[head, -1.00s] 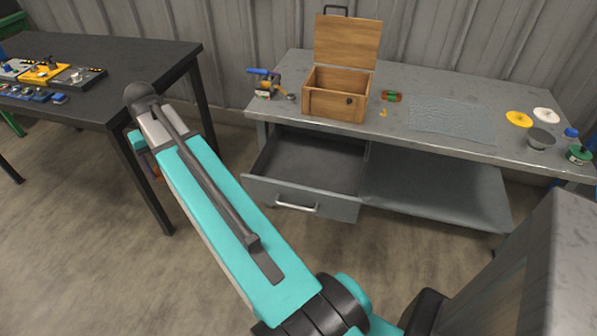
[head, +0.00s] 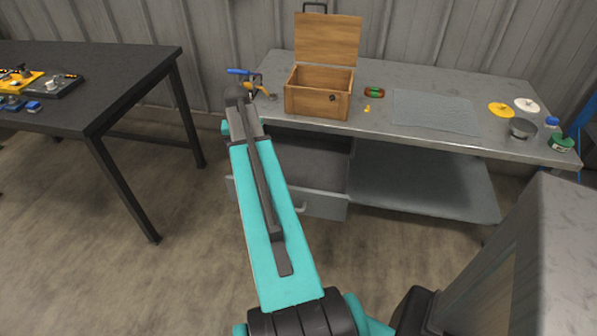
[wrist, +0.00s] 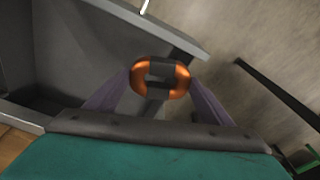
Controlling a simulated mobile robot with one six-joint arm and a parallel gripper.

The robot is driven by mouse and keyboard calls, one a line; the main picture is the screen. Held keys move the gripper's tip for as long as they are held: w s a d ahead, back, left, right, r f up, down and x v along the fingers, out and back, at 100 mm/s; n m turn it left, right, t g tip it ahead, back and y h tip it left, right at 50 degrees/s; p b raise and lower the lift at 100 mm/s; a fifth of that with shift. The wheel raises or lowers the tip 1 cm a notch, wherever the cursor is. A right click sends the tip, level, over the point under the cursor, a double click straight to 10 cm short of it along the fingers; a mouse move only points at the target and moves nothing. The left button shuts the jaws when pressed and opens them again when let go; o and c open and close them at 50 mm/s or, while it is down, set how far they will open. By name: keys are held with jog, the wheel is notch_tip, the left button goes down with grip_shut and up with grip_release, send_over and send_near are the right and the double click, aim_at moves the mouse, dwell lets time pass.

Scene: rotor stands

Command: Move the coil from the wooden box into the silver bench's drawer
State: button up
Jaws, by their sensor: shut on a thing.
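The coil (wrist: 181,79), copper-orange with a dark core, is held between the two fingers of my gripper (wrist: 160,85) in the wrist view. In the head view my arm hides the gripper and the coil. The silver bench (head: 432,148) stands at the right. Its drawer (head: 322,206) is pulled out, and my arm covers part of it. In the wrist view the open drawer (wrist: 70,45) lies below and to the left of the coil, with its front wall near the coil. The wooden box (head: 316,102) stands on the bench with its lid up.
On the bench are a blue-handled tool (head: 240,72), a red-green part (head: 374,92), a grey mat (head: 435,112), yellow (head: 501,110) and white discs (head: 526,104) and a grey bowl (head: 522,128). A black table (head: 110,70) stands left. Floor between is clear.

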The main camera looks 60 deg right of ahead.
jog(key=s+d+f+m, duration=0.1)
jog(key=s+d+f, duration=0.2)
jog(key=s+d, duration=0.3)
jog(key=s+d+f+m+b, duration=0.1)
jog(key=s+d+f+m, duration=0.1)
jog(key=s+d, duration=0.4)
jog(key=shift+f, duration=0.9)
send_over(295, 182)
jog(key=shift+a+f, duration=0.2)
jog(key=shift+f, duration=1.35)
jog(key=shift+a+f, duration=0.15)
jog(key=shift+f, duration=1.4)
jog(key=shift+s+f+p, duration=0.1)
jog(key=shift+p, duration=0.2)
jog(key=shift+f, duration=1.75)
jog(key=shift+f, duration=0.2)
jog(key=o, duration=1.3)
jog(key=shift+r, duration=0.1)
jog(key=shift+s+a+r+b, duration=0.1)
jog(key=shift+a+r+b, duration=0.15)
jog(key=shift+r, duration=1.75)
jog(key=shift+s+a+r+b, duration=0.1)
jog(key=shift+a+r, duration=0.1)
jog(key=shift+r, duration=1.85)
jog(key=shift+a+r+b, duration=0.2)
jog(key=shift+a+r, duration=0.05)
jog(key=shift+r, duration=1.75)
